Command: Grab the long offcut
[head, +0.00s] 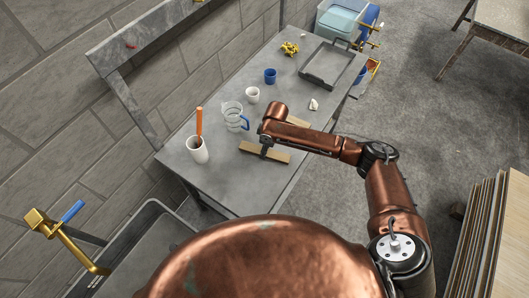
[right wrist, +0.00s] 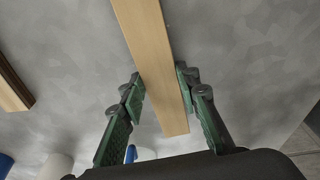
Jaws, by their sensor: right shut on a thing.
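A long, light wooden offcut (head: 277,156) lies at or just above the grey table, under my right gripper (head: 264,150). In the right wrist view the offcut (right wrist: 158,65) runs from the top edge down between the green finger pads of my right gripper (right wrist: 160,84). The gripper is shut on it, with one pad on each side. A second wooden offcut (head: 297,121) lies farther back, partly hidden by my right arm. A wooden piece, likely the same one, shows at the left of the right wrist view (right wrist: 12,90). My left gripper is not in view.
A white cup (head: 198,154) with an orange-handled tool, a blue-handled jug (head: 232,117), a white cup (head: 253,95) and a blue cup (head: 270,76) line the left side. A dark tray (head: 312,80) and yellow object (head: 289,48) stand behind. The table's near end is clear.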

